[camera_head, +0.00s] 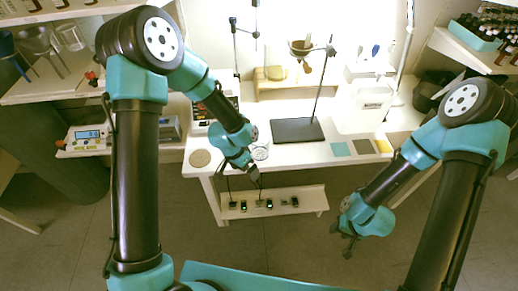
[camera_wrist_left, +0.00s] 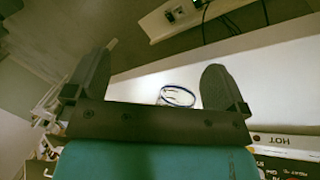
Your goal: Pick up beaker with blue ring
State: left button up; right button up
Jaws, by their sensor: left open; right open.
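A clear glass beaker (camera_head: 261,152) stands on the white table (camera_head: 290,158) near its front edge, just right of my left gripper. Its blue ring is too small to make out there, but the left wrist view shows a beaker with a blue ring (camera_wrist_left: 178,96), seen between and beyond the fingers. My left gripper (camera_head: 256,181) is open and empty, pointing down by the table's front edge, apart from the beaker; its spread fingers show in the left wrist view (camera_wrist_left: 155,80). My right gripper (camera_head: 347,247) is open and empty, low in front of the table at the right.
A black stand base with a rod (camera_head: 298,130) is right of the beaker. A hot plate (camera_head: 214,110) stands behind my left gripper. A round cork mat (camera_head: 200,158) lies at the left. Coloured square pads (camera_head: 340,149) lie at the right. A low shelf (camera_head: 272,203) holds small devices.

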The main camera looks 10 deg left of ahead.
pick_arm(q)
jog(key=w+d+r+m, duration=0.4)
jog(key=d+r, duration=0.1)
jog(key=r, duration=0.3)
notch_tip(320, 180, up, 9)
jog(key=m+y, duration=0.3)
jog(key=m, duration=0.6)
send_over(260, 136)
jog(key=s+a, duration=0.1)
jog(key=s, duration=0.2)
jog(key=shift+w+r, duration=0.1)
jog(key=shift+r, duration=0.05)
jog(key=f, duration=0.4)
jog(key=d+f, duration=0.1)
jog(key=f, duration=0.7)
jog(key=shift+d+f, duration=0.1)
jog(key=shift+d, duration=0.15)
jog(key=shift+s+d+f, duration=0.1)
jog(key=shift+f, duration=1.2)
jog(key=shift+s+f, duration=0.1)
jog(key=shift+f, duration=1.2)
